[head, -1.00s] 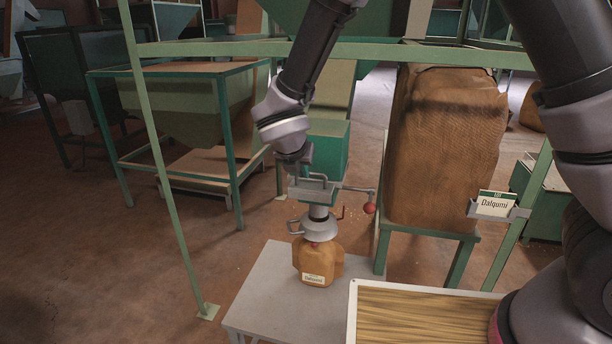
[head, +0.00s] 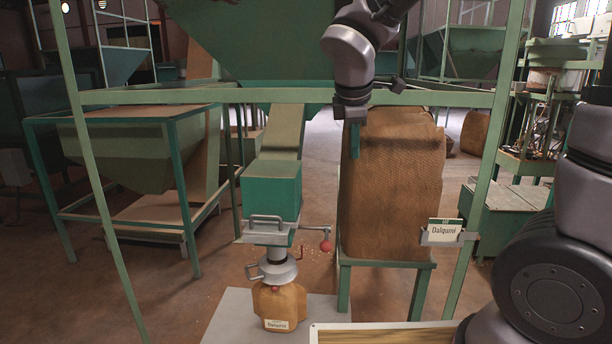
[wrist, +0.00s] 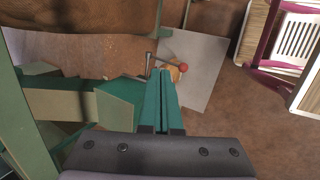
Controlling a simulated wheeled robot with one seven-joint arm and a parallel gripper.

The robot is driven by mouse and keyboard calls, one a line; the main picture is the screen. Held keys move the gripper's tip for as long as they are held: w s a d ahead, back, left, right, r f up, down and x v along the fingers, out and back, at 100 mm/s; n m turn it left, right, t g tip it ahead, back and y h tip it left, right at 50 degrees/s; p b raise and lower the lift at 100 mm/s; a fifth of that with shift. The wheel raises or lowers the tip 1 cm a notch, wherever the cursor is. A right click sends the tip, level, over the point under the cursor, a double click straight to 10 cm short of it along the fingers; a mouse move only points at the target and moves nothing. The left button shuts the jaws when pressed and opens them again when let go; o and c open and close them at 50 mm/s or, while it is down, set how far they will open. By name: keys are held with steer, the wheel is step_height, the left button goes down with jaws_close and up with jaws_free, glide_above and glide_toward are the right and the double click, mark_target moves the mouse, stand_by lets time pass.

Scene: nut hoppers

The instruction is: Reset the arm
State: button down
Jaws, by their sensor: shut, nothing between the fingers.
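My gripper (head: 354,141) is raised in the head view, in front of the upper part of the big brown sack and above the red-knobbed lever. In the wrist view its two teal fingers (wrist: 159,100) lie side by side, shut, with nothing between them. The green hopper outlet box (head: 271,190) stands to the left and lower, with a lever ending in a red knob (head: 326,246). Below the spout, a small tan bag (head: 279,305) with a label sits on a grey table (head: 225,318). The red knob (wrist: 184,71) also shows beyond the fingertips in the wrist view.
A green frame bar (head: 200,96) crosses near my gripper. The large brown sack (head: 392,190) stands on a green stand, beside a "Dalqumi" sign (head: 444,231). A white-rimmed tray (head: 385,327) is at the bottom.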

steer(key=s+d+r+m+t+y, duration=0.1)
steer(key=s+d+r+m, duration=0.3)
steer(key=d+m, duration=0.3)
steer(key=s+d+r+m+t+y, duration=0.1)
steer(key=s+d+r+m, duration=0.4)
steer(key=m, duration=0.9)
steer(key=s+d+y, duration=0.1)
steer(key=s+d, duration=0.1)
steer(key=d, duration=0.1)
steer(key=shift+r+m, duration=0.15)
steer(key=shift+m, duration=0.15)
